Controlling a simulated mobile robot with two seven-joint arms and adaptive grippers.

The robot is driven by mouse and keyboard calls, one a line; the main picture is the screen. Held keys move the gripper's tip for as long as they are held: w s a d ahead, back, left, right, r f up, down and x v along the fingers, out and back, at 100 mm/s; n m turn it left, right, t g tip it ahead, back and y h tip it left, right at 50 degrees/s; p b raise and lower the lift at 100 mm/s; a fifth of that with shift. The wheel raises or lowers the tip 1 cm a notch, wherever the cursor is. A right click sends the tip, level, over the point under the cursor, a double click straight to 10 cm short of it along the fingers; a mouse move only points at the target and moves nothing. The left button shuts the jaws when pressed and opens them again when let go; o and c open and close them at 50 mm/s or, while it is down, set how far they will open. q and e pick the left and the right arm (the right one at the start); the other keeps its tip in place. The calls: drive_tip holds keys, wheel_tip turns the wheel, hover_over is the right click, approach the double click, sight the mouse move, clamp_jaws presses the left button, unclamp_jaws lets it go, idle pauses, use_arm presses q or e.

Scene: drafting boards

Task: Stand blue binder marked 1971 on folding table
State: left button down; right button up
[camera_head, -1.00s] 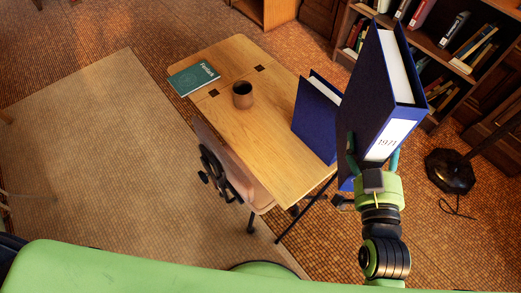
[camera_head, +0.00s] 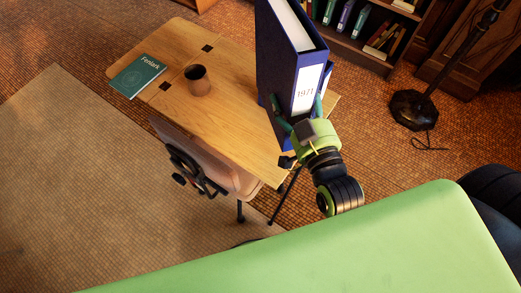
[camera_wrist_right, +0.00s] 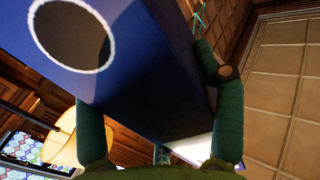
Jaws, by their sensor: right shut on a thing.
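The blue binder marked 1971 (camera_head: 308,85) is upright, spine label facing me, in the grasp of my right gripper (camera_head: 295,104). It appears in front of the right end of the wooden folding table (camera_head: 225,112); I cannot tell whether its base touches the top. In the right wrist view the binder (camera_wrist_right: 145,60) fills the space between the green fingers (camera_wrist_right: 155,92), with its round finger hole at upper left. My left gripper is out of view.
A brown mug (camera_head: 197,82) and a green book (camera_head: 137,76) are on the table's left part. A chair (camera_head: 205,165) stands at its near side. A bookcase (camera_head: 365,50) and a lamp base (camera_head: 413,108) are beyond. The table's middle is clear.

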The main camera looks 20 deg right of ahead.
drive_tip(key=shift+y, duration=0.3)
drive_tip(key=f+b, duration=0.2)
drive_tip(key=f, duration=0.1)
drive_tip(key=f+b, duration=0.2)
drive_tip(key=b, duration=0.1)
drive_tip(key=a+f+b, duration=0.1)
drive_tip(key=f+b, duration=0.1)
drive_tip(key=f, duration=0.1)
drive_tip(key=shift+w+f, duration=0.3)
drive_tip(key=shift+f, duration=0.05)
drive_tip(key=w+a+f+n+g+y+b, duration=0.1)
drive_tip(key=w+a+f+n+y+b, duration=0.1)
drive_tip(key=a+f+n+y+b, duration=0.3)
drive_tip(key=w+d+n+g+y, duration=0.1)
drive_tip(key=d, duration=0.1)
drive_tip(key=w+d+g+y, duration=0.1)
drive_tip(key=d+y, duration=0.1)
drive_tip(key=w+d+n+y+p, duration=0.1)
drive_tip(key=w+d+y, duration=0.1)
drive_tip(key=shift+r+n+g, duration=0.3)
drive_tip(key=shift+g, duration=0.1)
wheel_tip(320, 180, down, 10)
drive_tip(key=b, duration=0.1)
